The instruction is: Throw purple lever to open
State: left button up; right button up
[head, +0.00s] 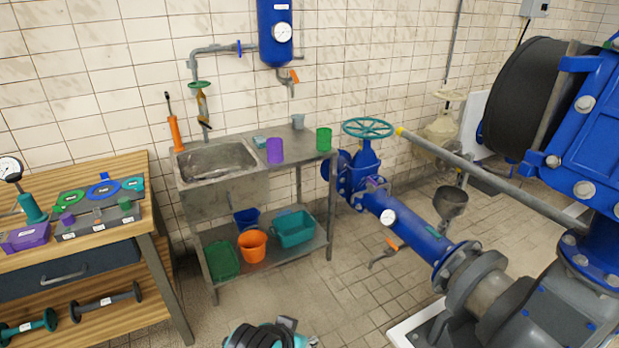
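A small purple piece (376,183) sits on top of the blue pipe (415,228), just below the valve with the teal handwheel (367,128). It may be the purple lever, but it is too small for me to tell its shape or position. No other purple lever shows clearly. Other purple things are a cup (274,150) on the sink bench and a box (25,237) on the workbench at left. Neither of my grippers is in view.
A round gauge (388,217) is on the blue pipe. A grey pipe (490,177) slants across above it. An orange-handled tap (385,253) is beside the pipe, low down. A teal and black object (268,336) is at the bottom edge. Tiled floor (345,290) is free between bench and pipe.

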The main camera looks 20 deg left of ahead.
aim_at(373, 183)
jog(key=u, duration=0.3)
jog(key=i+j+u, duration=0.15)
jog(key=i+u, duration=0.15)
jog(key=i, duration=1)
jog(key=i+l+u, duration=0.15)
jog(key=i+u, duration=0.15)
jog(key=i, duration=1)
